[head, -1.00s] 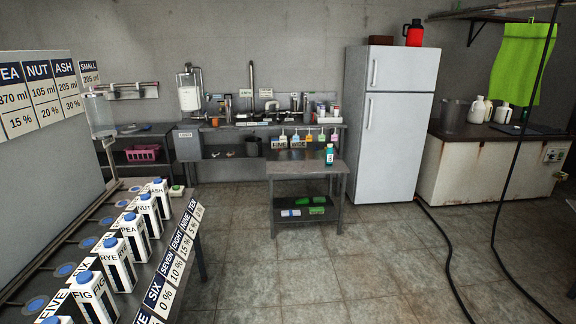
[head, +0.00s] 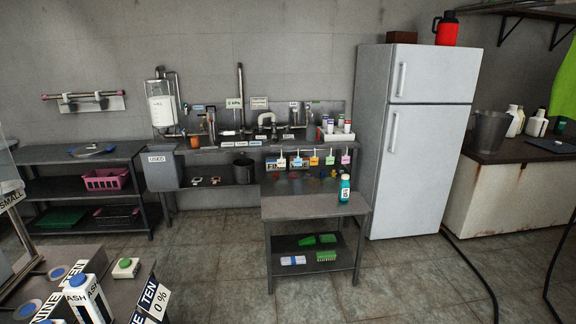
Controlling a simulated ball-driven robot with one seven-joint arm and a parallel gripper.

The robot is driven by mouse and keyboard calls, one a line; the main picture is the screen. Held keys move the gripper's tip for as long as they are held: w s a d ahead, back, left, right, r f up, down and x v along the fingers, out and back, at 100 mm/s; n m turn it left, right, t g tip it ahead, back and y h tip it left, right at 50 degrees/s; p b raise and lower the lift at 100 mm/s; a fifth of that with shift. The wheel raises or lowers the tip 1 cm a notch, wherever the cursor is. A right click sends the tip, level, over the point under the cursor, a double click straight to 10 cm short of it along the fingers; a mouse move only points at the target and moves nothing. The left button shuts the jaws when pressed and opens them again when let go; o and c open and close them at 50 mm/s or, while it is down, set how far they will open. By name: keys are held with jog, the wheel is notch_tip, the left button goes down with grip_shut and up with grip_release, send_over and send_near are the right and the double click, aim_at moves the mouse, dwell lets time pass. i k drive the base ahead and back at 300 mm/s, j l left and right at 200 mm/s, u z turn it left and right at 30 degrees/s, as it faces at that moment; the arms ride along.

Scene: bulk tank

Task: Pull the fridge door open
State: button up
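The fridge (head: 418,175) is a tall pale grey unit against the back wall, right of centre in the head view. It has a small upper door (head: 435,75) and a larger lower door (head: 430,170). Both doors look shut. The upper door has a vertical handle (head: 402,79) near its left edge. The lower door has a vertical handle (head: 393,132), also on the left. My gripper is not in view.
A steel side table (head: 318,207) with a teal bottle (head: 344,188) stands just left of the fridge. A counter (head: 510,195) stands to its right. A dark hose (head: 472,265) lies on the floor before the fridge. Tiled floor (head: 405,280) in front is otherwise clear.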

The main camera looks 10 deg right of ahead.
aim_at(421, 145)
jog(key=i, duration=1.85)
jog(key=i+z, duration=0.75)
jog(key=i, duration=0.15)
jog(key=i+j+z, duration=0.55)
jog(key=i+z, duration=0.15)
jog(key=i+j, duration=0.05)
jog(key=i, duration=0.05)
